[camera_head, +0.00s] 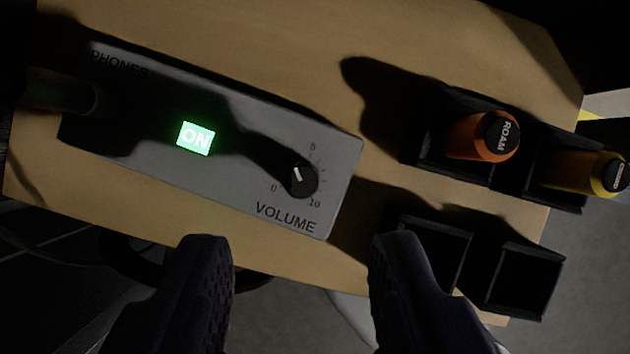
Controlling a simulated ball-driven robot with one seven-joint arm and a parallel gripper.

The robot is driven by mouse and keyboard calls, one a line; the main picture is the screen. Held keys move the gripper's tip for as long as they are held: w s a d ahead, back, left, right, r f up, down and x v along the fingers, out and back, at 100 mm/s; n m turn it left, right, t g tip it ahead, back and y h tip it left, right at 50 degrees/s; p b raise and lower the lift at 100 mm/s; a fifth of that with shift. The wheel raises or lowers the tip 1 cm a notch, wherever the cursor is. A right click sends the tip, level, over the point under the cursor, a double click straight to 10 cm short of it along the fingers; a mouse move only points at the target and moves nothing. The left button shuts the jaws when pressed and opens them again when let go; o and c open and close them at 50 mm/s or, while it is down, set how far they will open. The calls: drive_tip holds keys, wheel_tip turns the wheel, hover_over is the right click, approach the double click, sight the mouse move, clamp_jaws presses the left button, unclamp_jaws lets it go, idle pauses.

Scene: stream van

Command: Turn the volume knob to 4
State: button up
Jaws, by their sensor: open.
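The volume knob (303,180) is a small black round knob near the right end of a grey box (230,165). "VOLUME" is printed beside it. Its scale shows 0 at the lower left, 5 above and 10 at the lower right. The knob's white mark points up and left, between 0 and 5; the exact value cannot be read. My gripper (301,242) is open and empty. Its two dark fingers are wide apart at the bottom of the picture, and the knob lies ahead of the gap between them, untouched.
A green lit "ON" button (195,138) and a dark-shadowed "PHONES" end are on the box. An orange "ROAM" item (478,137) and a yellow item (588,173) sit in black holders at the right. Two empty black holders (525,280) are nearer. The wooden table (300,45) is bare behind the box.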

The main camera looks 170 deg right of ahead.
sight(301, 183)
drive_tip(key=b+x, duration=0.2)
drive_tip(key=x, duration=0.4)
drive_tip(key=shift+w+b, duration=0.1)
drive_tip(key=shift+b, duration=0.25)
clamp_jaws()
